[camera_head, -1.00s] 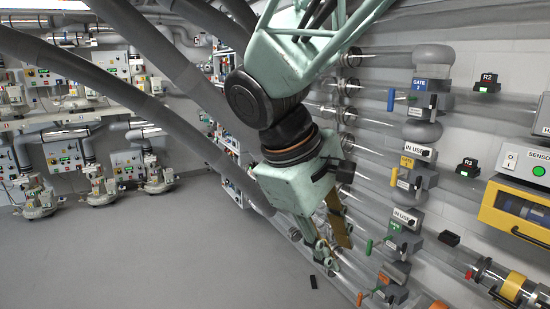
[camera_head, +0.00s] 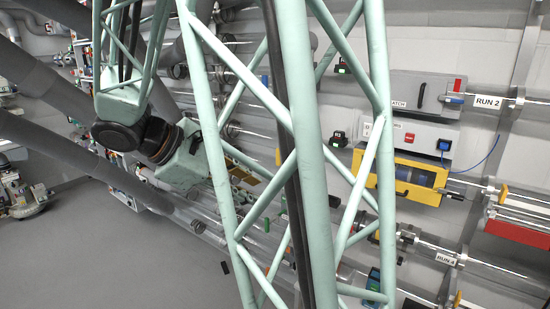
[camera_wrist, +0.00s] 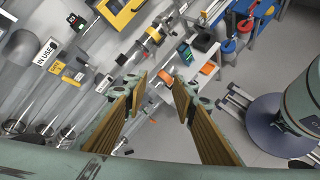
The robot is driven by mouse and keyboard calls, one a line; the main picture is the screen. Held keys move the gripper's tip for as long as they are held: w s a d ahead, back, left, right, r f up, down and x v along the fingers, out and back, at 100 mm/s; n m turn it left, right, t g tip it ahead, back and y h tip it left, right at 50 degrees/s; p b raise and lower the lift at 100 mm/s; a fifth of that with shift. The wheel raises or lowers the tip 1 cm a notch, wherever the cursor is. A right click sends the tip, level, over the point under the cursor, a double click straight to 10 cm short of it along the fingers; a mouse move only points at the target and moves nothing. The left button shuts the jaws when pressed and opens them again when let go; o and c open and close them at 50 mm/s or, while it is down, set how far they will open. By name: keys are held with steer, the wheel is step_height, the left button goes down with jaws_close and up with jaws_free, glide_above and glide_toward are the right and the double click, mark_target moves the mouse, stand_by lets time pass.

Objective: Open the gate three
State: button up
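My gripper (camera_wrist: 158,88) is open in the wrist view. Its two ribbed tan fingers are apart with nothing between them. In the wrist view, a white IN USE sign (camera_wrist: 45,53) and a yellow tag (camera_wrist: 57,67) sit on gate fittings along clear tubes at the left, apart from the fingers. I read no gate three label, so I cannot tell which fitting it is. In the head view my gripper (camera_head: 250,178) is small and partly covered by my green lattice arm, which also hides much of the gate fittings.
A yellow windowed case (camera_head: 409,168) is on the wall at the right, also in the wrist view (camera_wrist: 125,10). RUN 2 (camera_head: 488,102) and RUN 4 (camera_head: 445,258) signs mark tubes. An orange box (camera_wrist: 209,69) and a round blue base (camera_wrist: 265,125) stand right of my gripper.

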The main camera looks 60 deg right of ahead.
steer(key=w+d+f+n+h+p, duration=0.1)
steer(key=w+d+n+h, duration=0.1)
steer(key=w+d, duration=0.35)
steer(key=w+d+n+g+h+p, duration=0.1)
steer(key=w+d+n+h+p, duration=0.1)
steer(key=d, duration=0.6)
steer(key=w+d+f+n+h+p, duration=0.1)
steer(key=w+d+n+h, duration=0.15)
steer(key=d, duration=0.45)
steer(key=w+d+f+n+t+h+p, duration=0.2)
steer(key=w+d+f+n, duration=0.4)
steer(key=w+d+f, duration=0.3)
steer(key=shift+w+d+f+t+p, duration=0.2)
steer(key=shift+d+f+t+p, duration=0.7)
steer(key=shift+d, duration=0.75)
steer(key=shift+h, duration=0.25)
steer(key=shift+d, duration=0.1)
steer(key=shift+s+d+p, duration=0.25)
steer(key=shift+d+p, duration=0.2)
steer(key=shift+d, duration=1.8)
steer(key=shift+s+d+p, duration=0.25)
steer(key=shift+d+p, duration=0.15)
steer(key=shift+d, duration=1.8)
steer(key=shift+s+d+p, duration=0.25)
steer(key=shift+d+p, duration=0.2)
steer(key=shift+d, duration=1.8)
